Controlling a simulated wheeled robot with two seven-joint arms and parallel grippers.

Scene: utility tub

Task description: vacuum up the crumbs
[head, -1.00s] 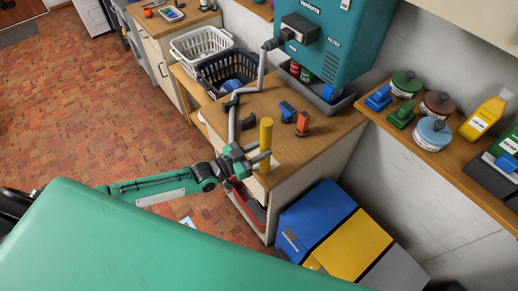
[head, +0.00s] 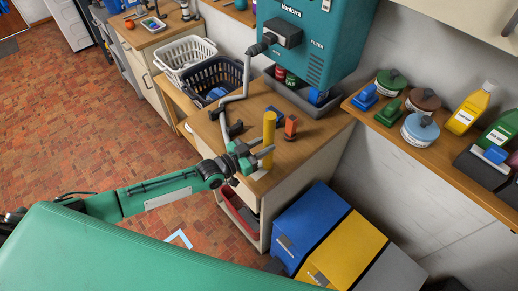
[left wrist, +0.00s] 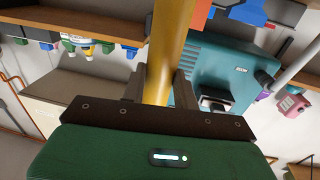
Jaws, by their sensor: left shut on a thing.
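A teal wall-mounted vacuum unit (head: 318,40) marked Ventorra has a grey hose (head: 246,78) running down to the wooden counter (head: 300,151). A black fitting (head: 234,129) shows near the hose's lower end. My left gripper (head: 262,157) is shut on an upright yellow cylinder (head: 269,128) at the counter's front. In the left wrist view the cylinder (left wrist: 170,45) stands between the two fingers. The gripper hides its lower part, so I cannot tell whether it touches the counter. I cannot make out any crumbs. My right gripper is not in view.
An orange block-like item (head: 290,126) stands just right of the cylinder, with a blue item partly hidden. White (head: 184,56) and dark (head: 212,80) baskets stand behind left. Blue (head: 308,222) and yellow (head: 345,248) bins stand at right. A shelf (head: 365,111) holds jars and bottles.

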